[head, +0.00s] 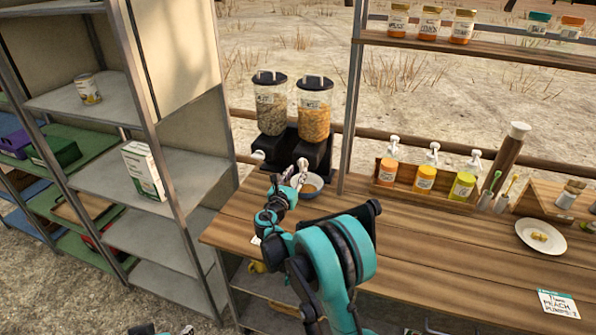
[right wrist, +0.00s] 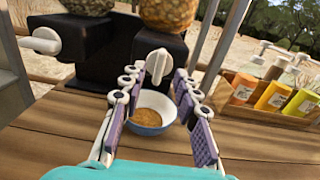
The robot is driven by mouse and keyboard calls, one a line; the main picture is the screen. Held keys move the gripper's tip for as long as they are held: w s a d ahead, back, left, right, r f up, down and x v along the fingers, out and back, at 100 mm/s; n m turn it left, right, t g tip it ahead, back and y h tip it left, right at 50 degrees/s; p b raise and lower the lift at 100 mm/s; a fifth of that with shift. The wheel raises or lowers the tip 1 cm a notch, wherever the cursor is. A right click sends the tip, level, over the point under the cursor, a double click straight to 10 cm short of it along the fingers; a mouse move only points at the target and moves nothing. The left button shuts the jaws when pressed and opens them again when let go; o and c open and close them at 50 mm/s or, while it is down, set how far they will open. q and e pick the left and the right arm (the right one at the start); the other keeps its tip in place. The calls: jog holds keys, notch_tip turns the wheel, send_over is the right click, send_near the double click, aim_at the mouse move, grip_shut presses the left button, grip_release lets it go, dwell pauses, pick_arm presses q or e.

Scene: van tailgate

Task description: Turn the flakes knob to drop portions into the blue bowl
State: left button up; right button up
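The dispenser has two clear canisters with black lids on a black base. The right canister (head: 314,110) holds golden flakes. Its white knob (right wrist: 158,64) faces me in the right wrist view. The blue bowl (head: 312,192) stands on the wooden counter below that knob, with orange-brown flakes in it; it also shows in the right wrist view (right wrist: 147,130). My right gripper (right wrist: 158,75) is open, with one finger on each side of the knob and visible gaps to it. Small parts of my left arm show at the bottom edge of the head view; its finger state is unclear.
The left canister (head: 270,107) has its own white knob (right wrist: 42,41). A wooden rack of pump bottles (head: 424,178) stands right of the dispenser, beyond a metal post. A plate (head: 540,238) and a card (head: 558,304) lie farther right. A grey shelf unit (head: 165,180) stands left.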

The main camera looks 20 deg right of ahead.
aim_at(302, 168)
jog(key=shift+x, duration=1.6)
grip_shut()
jog(key=shift+m, duration=0.3)
jog(key=m+b, duration=0.1)
jog(key=m, duration=0.2)
jog(key=shift+m, duration=0.4)
jog(key=m, duration=0.4)
jog(key=shift+s+d, duration=0.1)
jog(key=shift+d, duration=0.05)
jog(key=m, duration=0.5)
jog(key=shift+f+b, duration=0.15)
jog(key=shift+b, duration=0.15)
jog(key=m, duration=0.4)
jog(key=shift+f, duration=0.1)
